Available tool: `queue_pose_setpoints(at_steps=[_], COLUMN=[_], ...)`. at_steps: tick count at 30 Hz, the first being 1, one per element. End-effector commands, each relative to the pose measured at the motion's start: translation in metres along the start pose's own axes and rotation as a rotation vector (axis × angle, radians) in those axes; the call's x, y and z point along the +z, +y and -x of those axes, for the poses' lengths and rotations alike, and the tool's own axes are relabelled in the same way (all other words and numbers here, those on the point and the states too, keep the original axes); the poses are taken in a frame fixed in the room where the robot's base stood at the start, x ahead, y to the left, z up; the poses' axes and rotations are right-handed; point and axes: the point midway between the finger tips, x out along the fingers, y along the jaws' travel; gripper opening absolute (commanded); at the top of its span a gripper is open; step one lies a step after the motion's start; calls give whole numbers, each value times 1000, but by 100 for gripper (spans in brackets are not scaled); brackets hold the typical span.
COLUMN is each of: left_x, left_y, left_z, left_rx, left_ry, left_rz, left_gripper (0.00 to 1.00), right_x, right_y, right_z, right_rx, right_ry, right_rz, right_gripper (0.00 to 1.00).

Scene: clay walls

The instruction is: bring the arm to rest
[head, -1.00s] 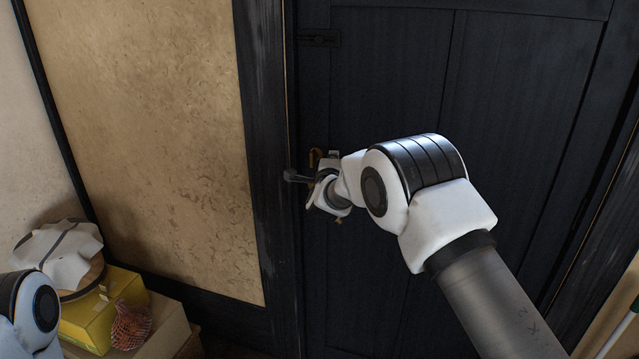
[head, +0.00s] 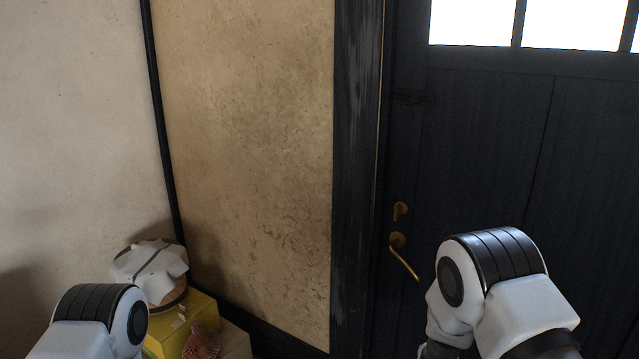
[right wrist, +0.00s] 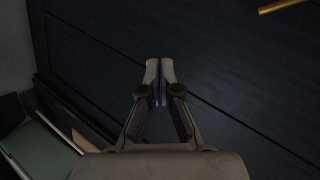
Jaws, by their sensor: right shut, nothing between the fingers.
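My right arm (head: 500,290) is bent at the lower right of the head view, in front of the dark door. Its gripper is below the picture there. In the right wrist view my right gripper (right wrist: 160,66) is shut, its fingertips together with nothing between them. The door's brass handle (head: 404,258) is left of my right arm, tilted downward to the right, and no gripper touches it. My left arm (head: 100,318) shows at the lower left of the head view. Its gripper is out of view.
A dark door (head: 500,150) with bright panes fills the right side. In the left corner a yellow box (head: 197,310) bears a round item with white cloth (head: 150,270). A red net bag (head: 202,342) is beside it.

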Motion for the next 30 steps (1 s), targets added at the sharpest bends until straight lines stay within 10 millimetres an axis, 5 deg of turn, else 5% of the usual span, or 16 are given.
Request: queue_pose_setpoints(at_steps=[1, 6, 9, 12, 16, 20, 30], left_x=[0, 0, 0, 0, 0, 0, 0], left_y=[0, 0, 0, 0, 0, 0, 0], left_z=[8, 19, 24, 25, 23, 23, 23], left_rx=[0, 0, 0, 0, 0, 0, 0], left_ry=[0, -1, -1, 0, -1, -1, -1], left_rz=[0, 0, 0, 0, 0, 0, 0], left_gripper=[40, 40, 40, 40, 40, 40, 40], right_x=[-9, -33, -47, -57, -57, -55, -55], right_y=[45, 187, 256, 302, 322, 323, 322], right_z=[10, 71, 130, 200, 261, 261, 260], right_rx=[96, 396, 548, 634, 555, 480, 475], right_ry=[-23, -207, -399, -667, -1018, -1095, -1094], right_rz=[90, 477, 732, 1009, 1367, 1503, 1512], right_gripper=[0, 0, 0, 0, 0, 0, 0])
